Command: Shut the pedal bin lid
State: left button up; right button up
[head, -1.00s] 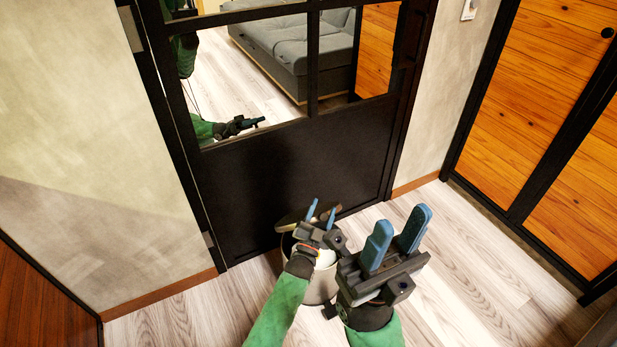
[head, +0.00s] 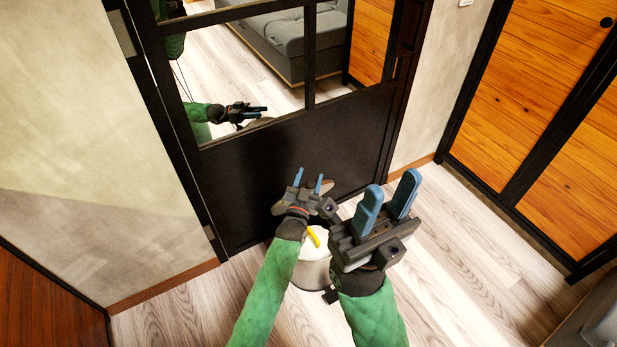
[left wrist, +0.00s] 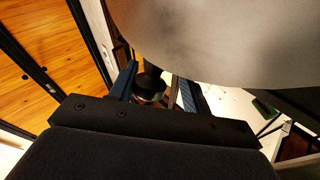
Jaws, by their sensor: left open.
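The pedal bin (head: 314,276) is a pale round bin standing on the floor in front of the black door. Its lid (head: 277,209) is raised, tilted up towards the door, and mostly hidden behind my left gripper (head: 309,176). That gripper is open and empty, over the back of the bin by the lid. In the left wrist view, a large grey curved surface, seemingly the lid (left wrist: 225,40), fills the top right close to the fingers; I cannot tell whether they touch. My right gripper (head: 388,195) is open and empty, above and right of the bin.
The black door (head: 250,180) stands close behind the bin; its panes reflect my arm and a grey sofa. Something yellow (head: 313,237) shows at the bin's opening. Wooden panels (head: 540,110) stand to the right. The wood floor (head: 460,260) is clear right of the bin.

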pick_arm(q)
jog(key=p+v, duration=0.2)
jog(key=v, duration=0.7)
jog(key=shift+f+p, duration=0.15)
jog(key=shift+p, duration=0.15)
dwell(0.7)
jog(key=shift+w+a, duration=0.1)
dwell(0.4)
dwell(1.4)
